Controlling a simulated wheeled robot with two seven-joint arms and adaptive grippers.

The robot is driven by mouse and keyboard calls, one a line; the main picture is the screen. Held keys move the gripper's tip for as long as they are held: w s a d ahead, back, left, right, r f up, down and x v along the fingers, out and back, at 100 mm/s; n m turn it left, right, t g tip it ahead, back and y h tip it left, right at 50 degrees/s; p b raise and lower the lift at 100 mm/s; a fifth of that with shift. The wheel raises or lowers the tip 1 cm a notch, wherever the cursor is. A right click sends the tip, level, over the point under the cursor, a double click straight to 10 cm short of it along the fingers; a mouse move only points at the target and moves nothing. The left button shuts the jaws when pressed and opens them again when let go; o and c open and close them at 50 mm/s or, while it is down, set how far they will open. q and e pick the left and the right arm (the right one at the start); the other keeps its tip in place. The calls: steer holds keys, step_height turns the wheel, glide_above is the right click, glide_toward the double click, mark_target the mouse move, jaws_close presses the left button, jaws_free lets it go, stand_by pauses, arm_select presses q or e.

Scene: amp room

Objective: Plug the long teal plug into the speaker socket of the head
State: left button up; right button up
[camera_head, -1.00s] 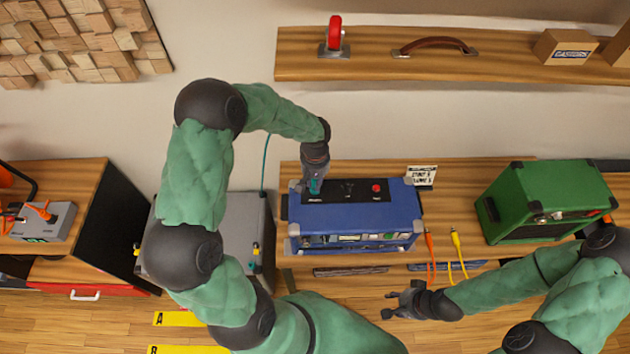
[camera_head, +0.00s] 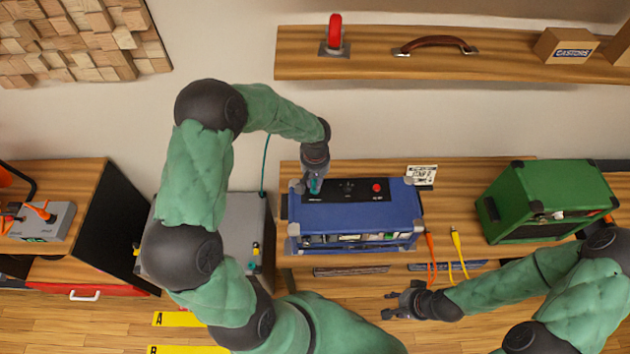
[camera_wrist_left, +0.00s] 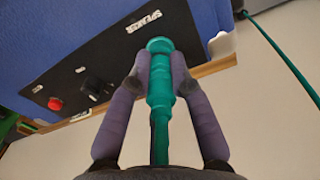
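The blue amp head (camera_head: 368,218) stands on the wooden bench, its black panel (camera_head: 350,190) facing up with a red button. In the left wrist view the panel (camera_wrist_left: 108,62) carries the label SPEAKER beside the plug's tip. My left gripper (camera_head: 313,184) is at the panel's left end, shut on the long teal plug (camera_wrist_left: 160,80), which lies between its fingers. The plug's tip is at the panel's edge in that view; the socket is hidden, so I cannot tell whether the tip is inside. My right gripper (camera_head: 398,303) is open and empty in front of the bench.
A green amp (camera_head: 550,202) stands at the right. Orange (camera_head: 430,256) and yellow (camera_head: 458,252) cables hang at the bench front. A grey cabinet (camera_head: 240,225) is at the left. A shelf (camera_head: 375,66) runs above.

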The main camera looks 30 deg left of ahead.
arm_select(q)
steer(key=o, duration=0.4)
steer(key=shift+o, duration=0.2)
step_height(320, 180, up, 12)
stand_by(0.4)
